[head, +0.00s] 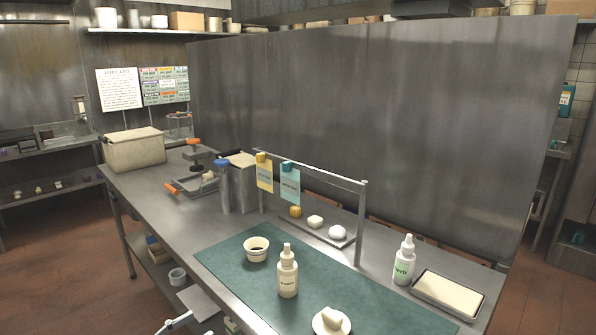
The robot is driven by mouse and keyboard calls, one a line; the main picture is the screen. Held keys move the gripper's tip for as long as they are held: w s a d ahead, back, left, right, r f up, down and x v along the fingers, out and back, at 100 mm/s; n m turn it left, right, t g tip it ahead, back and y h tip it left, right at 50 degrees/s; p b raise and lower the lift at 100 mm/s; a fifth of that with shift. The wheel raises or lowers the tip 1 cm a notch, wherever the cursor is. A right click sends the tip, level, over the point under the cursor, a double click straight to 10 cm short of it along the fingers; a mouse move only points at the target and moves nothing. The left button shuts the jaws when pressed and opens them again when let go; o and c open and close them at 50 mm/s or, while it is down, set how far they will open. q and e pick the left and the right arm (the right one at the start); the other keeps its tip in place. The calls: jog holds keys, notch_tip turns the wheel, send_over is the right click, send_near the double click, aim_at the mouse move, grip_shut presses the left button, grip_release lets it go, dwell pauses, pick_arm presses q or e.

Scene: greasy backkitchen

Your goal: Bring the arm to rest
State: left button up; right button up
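Neither of my grippers can be made out in the head view. A pale grey piece with a bluish joint shows at the bottom left, by the table's front edge; I cannot tell what it is. The steel worktable (150,200) carries a green mat (222,258). On the mat are a small bowl with dark contents (257,249), a white dropper bottle (288,276) and a saucer (318,328) with a pale block (332,317) on it. A bottle with green lettering (403,264) stands right of the mat, beside a shallow tray (423,292) with a pale filling.
A metal rail frame (362,225) with a yellow card (264,174) and a blue card (289,184) rises behind the mat. A bin (134,150) stands at the far left. A tall steel panel (390,120) closes the back.

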pick_arm(q)
jog(key=s+a+f+m+g+y, duration=0.2)
jog(key=s+f+m+y, duration=0.1)
jog(key=f, duration=0.9)
jog(key=s+a+f+m+g+y, duration=0.1)
jog(key=s+a+f+m+y, duration=0.2)
jog(key=f, duration=1)
jog(key=s+a+f+m+g+y, duration=0.1)
jog(key=s+f+m+g+y, duration=0.2)
jog(key=f, duration=0.9)
jog(key=s+f+m+g+y+p, duration=0.15)
jog(key=s+f+m, duration=0.55)
jog(key=s+f, duration=0.7)
jog(key=s+d+f+m+g, duration=0.1)
jog(key=s+m, duration=0.3)
jog(key=s, duration=0.4)
jog(key=s+d+f+m+g+y, duration=0.1)
jog(key=s+f+m+g, duration=0.1)
jog(key=s+m, duration=0.3)
jog(key=s+d+f+m+g+y, duration=0.1)
jog(key=s+f+m, duration=0.2)
jog(key=s, duration=0.8)
jog(key=shift+d+f+m, duration=0.25)
jog(key=shift+f+m, duration=0.05)
jog(key=shift+m, duration=0.5)
pick_arm(e)
jog(key=shift+d+r, duration=0.35)
jog(key=shift+r, duration=0.4)
